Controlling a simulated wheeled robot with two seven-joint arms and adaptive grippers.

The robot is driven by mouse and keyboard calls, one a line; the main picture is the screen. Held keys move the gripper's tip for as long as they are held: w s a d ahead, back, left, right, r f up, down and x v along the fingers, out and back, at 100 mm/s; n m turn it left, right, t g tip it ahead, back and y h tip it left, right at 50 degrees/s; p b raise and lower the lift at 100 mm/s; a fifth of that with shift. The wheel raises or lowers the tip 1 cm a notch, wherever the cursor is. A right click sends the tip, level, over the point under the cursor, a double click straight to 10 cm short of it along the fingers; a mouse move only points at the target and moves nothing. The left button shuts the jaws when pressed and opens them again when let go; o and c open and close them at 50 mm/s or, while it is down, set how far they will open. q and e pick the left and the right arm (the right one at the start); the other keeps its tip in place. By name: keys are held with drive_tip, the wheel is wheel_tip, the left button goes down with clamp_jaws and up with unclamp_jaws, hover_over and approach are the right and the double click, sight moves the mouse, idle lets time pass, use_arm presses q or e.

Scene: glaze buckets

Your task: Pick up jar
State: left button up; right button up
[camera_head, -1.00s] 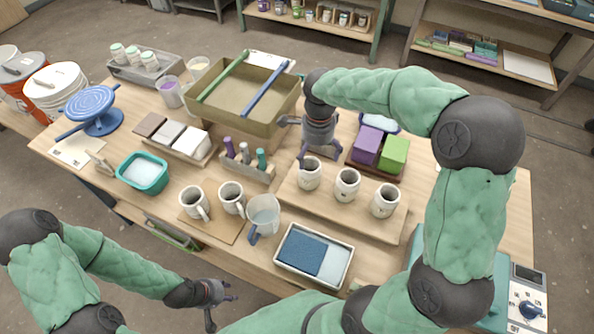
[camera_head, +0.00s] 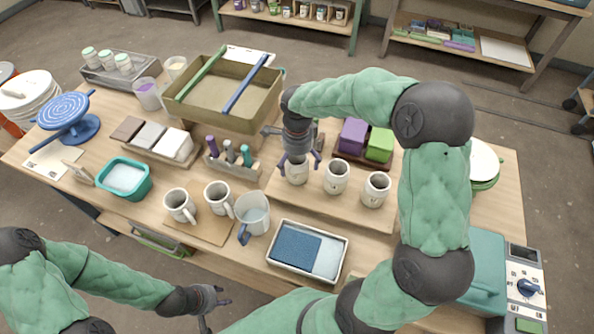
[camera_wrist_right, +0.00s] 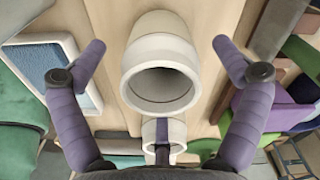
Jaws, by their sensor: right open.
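Three white jars stand in a row on a wooden board: the left jar (camera_head: 297,177), the middle jar (camera_head: 336,178) and the right jar (camera_head: 376,190). My right gripper (camera_head: 300,165) is open, pointing down over the left jar, with its purple fingers on either side of its upper part. In the right wrist view that jar (camera_wrist_right: 162,55) stands upright, its open mouth between the spread fingers of my gripper (camera_wrist_right: 160,62); another jar (camera_wrist_right: 164,130) shows beyond it. My left gripper (camera_head: 215,308) is open and empty, low at the front edge.
Purple (camera_head: 352,134) and green (camera_head: 380,145) blocks stand just behind the jars. A tray with a blue pad (camera_head: 296,246) lies in front. Two mugs (camera_head: 180,205) and a clear pitcher (camera_head: 254,213) stand to the left. A tool holder (camera_head: 230,165) is left of my right gripper.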

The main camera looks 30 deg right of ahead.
wheel_tip(320, 180, down, 3)
drive_tip(key=shift+r+b, duration=0.1)
drive_tip(key=shift+b, duration=0.2)
drive_tip(key=shift+r, duration=0.1)
drive_tip(key=c, duration=1.5)
drive_tip(key=shift+c, duration=0.2)
